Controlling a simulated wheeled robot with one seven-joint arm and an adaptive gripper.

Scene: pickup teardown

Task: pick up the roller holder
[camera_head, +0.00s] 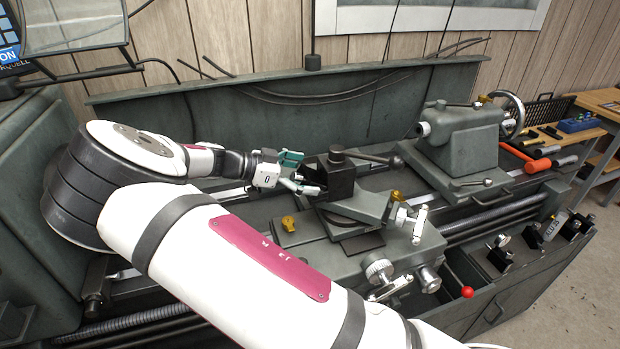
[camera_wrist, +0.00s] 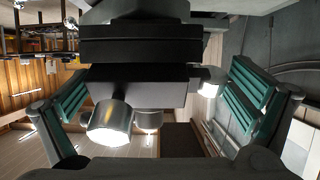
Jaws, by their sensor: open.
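The roller holder appears to be the dark block with shiny metal rollers (camera_wrist: 138,77) in the middle of the wrist view. In the head view, its likely bright roller ends (camera_head: 311,190) show at the left side of the dark tool post (camera_head: 341,178). My gripper (camera_head: 297,172) is open beside the tool post. In the wrist view, its teal-padded fingers stand apart on the left and right of the block, with gaps on both sides. I cannot tell whether any finger touches it. Much of the holder is hidden in the head view.
The lathe carriage (camera_head: 335,262) has yellow knobs and hand dials close by. A lever (camera_head: 372,157) extends right from the tool post top. The tailstock (camera_head: 458,140) stands at the right. Several small tool holders (camera_head: 500,254) sit on the front right cabinet top.

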